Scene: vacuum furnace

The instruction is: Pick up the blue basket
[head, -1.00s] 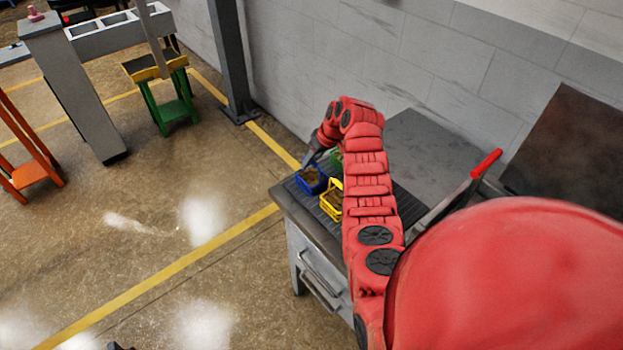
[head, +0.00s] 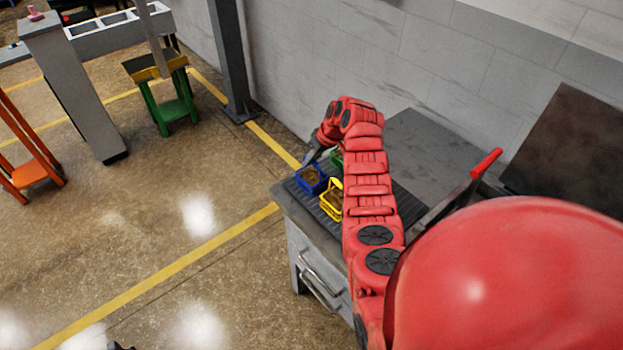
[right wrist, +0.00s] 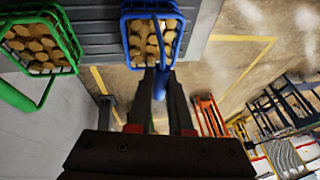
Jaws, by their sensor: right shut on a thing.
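The blue basket (head: 311,179) holds several brown pieces and sits at the left end of the dark ribbed top of a grey cabinet. It also shows at the top of the right wrist view (right wrist: 153,40), with its handle running down between the fingers. My right gripper (right wrist: 163,80) is shut on that handle. In the head view the right gripper (head: 316,156) is small and partly hidden by its own arm. A small dark piece at the bottom edge of the head view may be my left gripper (head: 120,347); its jaws cannot be made out.
A yellow basket (head: 332,199) stands close beside the blue one. A green basket (head: 336,157) is behind, mostly hidden by my arm, and shows fully loaded in the wrist view (right wrist: 38,42). A grey wall rises behind the cabinet (head: 300,232). The floor to the left is open.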

